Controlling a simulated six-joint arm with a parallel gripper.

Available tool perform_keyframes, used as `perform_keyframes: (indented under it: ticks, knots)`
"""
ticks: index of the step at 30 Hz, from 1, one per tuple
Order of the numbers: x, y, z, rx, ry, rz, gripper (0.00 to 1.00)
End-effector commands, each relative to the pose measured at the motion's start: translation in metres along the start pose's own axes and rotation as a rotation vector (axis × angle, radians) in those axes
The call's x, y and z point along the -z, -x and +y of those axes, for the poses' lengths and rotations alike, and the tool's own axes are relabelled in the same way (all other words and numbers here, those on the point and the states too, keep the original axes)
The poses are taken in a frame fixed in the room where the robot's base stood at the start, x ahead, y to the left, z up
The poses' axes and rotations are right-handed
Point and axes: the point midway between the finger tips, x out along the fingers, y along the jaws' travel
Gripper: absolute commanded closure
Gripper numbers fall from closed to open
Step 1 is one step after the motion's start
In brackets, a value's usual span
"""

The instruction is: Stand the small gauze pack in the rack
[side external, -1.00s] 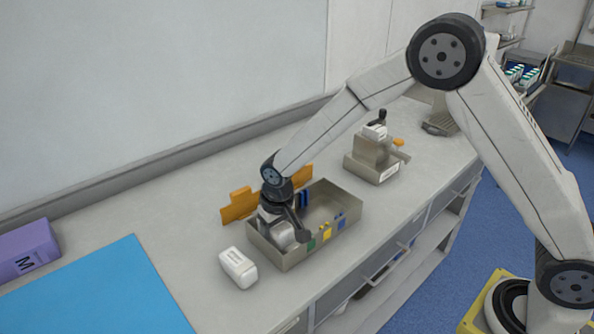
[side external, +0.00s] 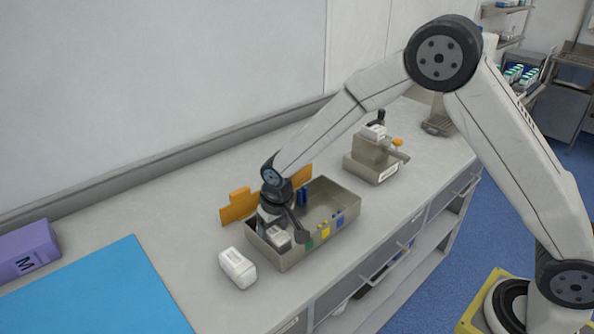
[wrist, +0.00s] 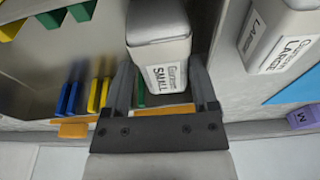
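The small gauze pack (wrist: 160,50), white with a "SMALL" label, stands in the left end of the grey metal rack (side external: 345,212). In the side view the pack (side external: 279,239) shows only partly above the rack wall. My gripper (side external: 280,230) reaches down over that end. In the wrist view my gripper (wrist: 162,78) has one finger on each side of the pack, with narrow gaps showing beside it, so it looks open around the pack. The pack's lower part is hidden, and any light finger contact is hard to judge.
A large gauze pack (side external: 238,268) lies on the counter just left of the rack. Orange panels (side external: 238,206) stand behind the rack. A metal holder (side external: 375,160) stands farther right. A blue sheet (side external: 95,292) and a purple box (side external: 25,252) are at left.

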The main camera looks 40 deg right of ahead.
Motion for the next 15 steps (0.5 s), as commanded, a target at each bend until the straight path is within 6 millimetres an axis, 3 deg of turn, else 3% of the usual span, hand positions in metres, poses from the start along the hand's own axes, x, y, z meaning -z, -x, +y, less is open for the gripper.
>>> perform_keyframes:
  ticks: [1,15]
  knots:
    - [-0.010,-0.018,0.002,-0.005,-0.003,-0.021,0.00]
    - [-0.010,-0.005,0.000,-0.003,-0.001,-0.018,0.00]
